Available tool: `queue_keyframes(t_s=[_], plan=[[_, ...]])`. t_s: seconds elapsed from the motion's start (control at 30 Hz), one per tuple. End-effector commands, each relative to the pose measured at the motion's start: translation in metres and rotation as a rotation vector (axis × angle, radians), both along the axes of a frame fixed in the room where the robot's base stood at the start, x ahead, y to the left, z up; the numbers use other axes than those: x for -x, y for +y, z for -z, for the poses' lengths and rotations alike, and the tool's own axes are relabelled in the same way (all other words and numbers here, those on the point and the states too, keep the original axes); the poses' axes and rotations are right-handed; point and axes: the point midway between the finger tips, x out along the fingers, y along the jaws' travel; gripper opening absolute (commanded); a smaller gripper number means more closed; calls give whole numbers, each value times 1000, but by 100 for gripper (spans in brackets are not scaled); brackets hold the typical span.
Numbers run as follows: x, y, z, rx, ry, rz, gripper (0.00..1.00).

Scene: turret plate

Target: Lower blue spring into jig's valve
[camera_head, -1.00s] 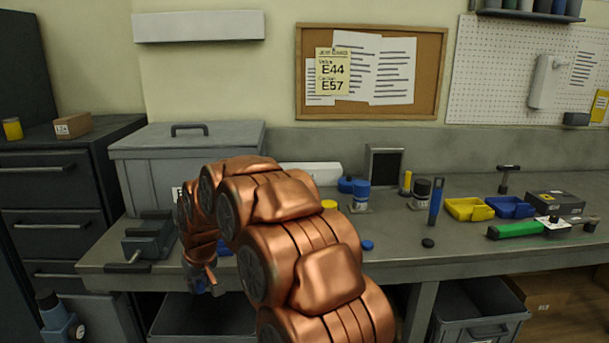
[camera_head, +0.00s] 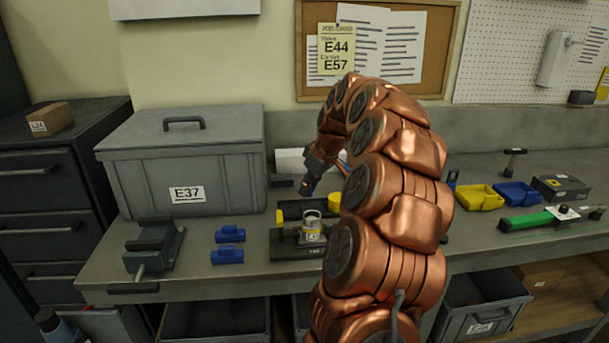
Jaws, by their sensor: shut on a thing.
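My gripper (camera_head: 311,178) is at the end of my copper arm, pointing down above the bench, near the right end of the grey bin. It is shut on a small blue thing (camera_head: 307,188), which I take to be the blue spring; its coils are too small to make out. The jig (camera_head: 290,252) is a black fixture on the bench below. My arm hides the bench just right of the jig.
A lidded grey bin (camera_head: 188,165) marked E37 stands behind left. Two blue blocks (camera_head: 229,245) and a dark vise (camera_head: 153,248) lie left of the jig. Yellow (camera_head: 479,197) and blue (camera_head: 517,194) trays and a green-handled tool (camera_head: 527,221) are at right.

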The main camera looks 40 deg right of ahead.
Motion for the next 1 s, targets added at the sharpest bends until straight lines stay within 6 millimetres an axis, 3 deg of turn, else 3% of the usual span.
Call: queue_keyframes(t_s=[0.27,0.8,1.0], plan=[[10,-11,4,-3,-1,5,0],[8,-9,44,-3,0,3,0],[7,-9,48,-2,-1,2,0]])
